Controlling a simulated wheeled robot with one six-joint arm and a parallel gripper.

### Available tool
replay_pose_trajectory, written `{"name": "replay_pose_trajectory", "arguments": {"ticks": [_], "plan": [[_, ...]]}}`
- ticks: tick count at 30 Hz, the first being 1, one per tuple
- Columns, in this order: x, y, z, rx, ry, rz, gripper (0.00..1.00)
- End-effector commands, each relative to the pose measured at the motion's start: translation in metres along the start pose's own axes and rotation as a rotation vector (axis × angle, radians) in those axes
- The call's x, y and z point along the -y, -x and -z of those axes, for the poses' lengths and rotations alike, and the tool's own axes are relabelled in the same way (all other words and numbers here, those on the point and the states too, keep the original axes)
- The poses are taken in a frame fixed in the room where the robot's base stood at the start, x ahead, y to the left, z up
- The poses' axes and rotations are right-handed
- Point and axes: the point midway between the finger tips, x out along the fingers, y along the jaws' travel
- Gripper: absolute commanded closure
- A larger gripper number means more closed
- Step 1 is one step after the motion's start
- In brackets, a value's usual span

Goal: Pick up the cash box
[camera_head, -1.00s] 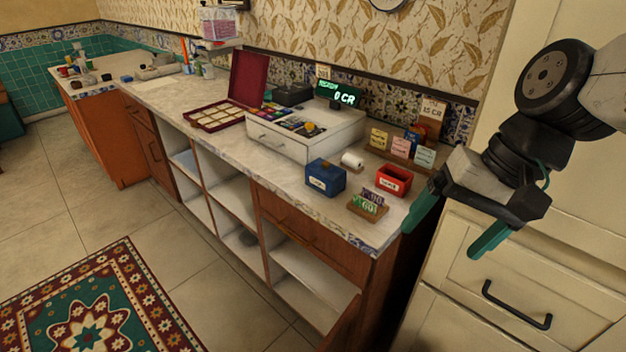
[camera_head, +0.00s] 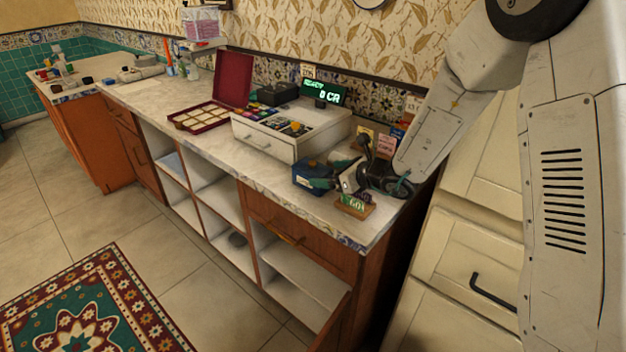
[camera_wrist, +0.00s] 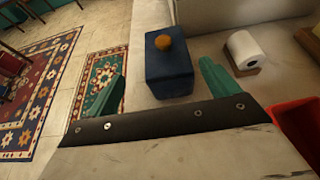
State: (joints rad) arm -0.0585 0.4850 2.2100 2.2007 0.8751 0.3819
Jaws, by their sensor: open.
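The cash box is a small dark blue box (camera_head: 304,185) on the counter, in front of the white till. My gripper (camera_head: 325,180) is open at its right side in the head view and hides part of it. In the wrist view the blue box (camera_wrist: 170,74) stands ahead, between the two teal fingers of my gripper (camera_wrist: 160,85). A gap shows on the left; the right finger is close, and contact cannot be told. An orange round thing (camera_wrist: 163,43) shows at the box's far top part.
The white till (camera_head: 282,140) stands behind the box. A paper roll (camera_wrist: 243,49) and a red container (camera_wrist: 300,130) are to its right. An open red case (camera_head: 205,115) lies farther left.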

Motion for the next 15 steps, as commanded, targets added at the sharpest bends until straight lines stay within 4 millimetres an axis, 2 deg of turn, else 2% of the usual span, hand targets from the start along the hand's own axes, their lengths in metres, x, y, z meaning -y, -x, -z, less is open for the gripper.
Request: {"name": "replay_pose_trajectory", "arguments": {"ticks": [8, 15], "plan": [[0.004, -0.03, 0.001, 0.0, -0.01, 0.006, 0.13], [0.01, -0.064, -0.003, -0.001, -0.008, 0.004, 0.13]]}}
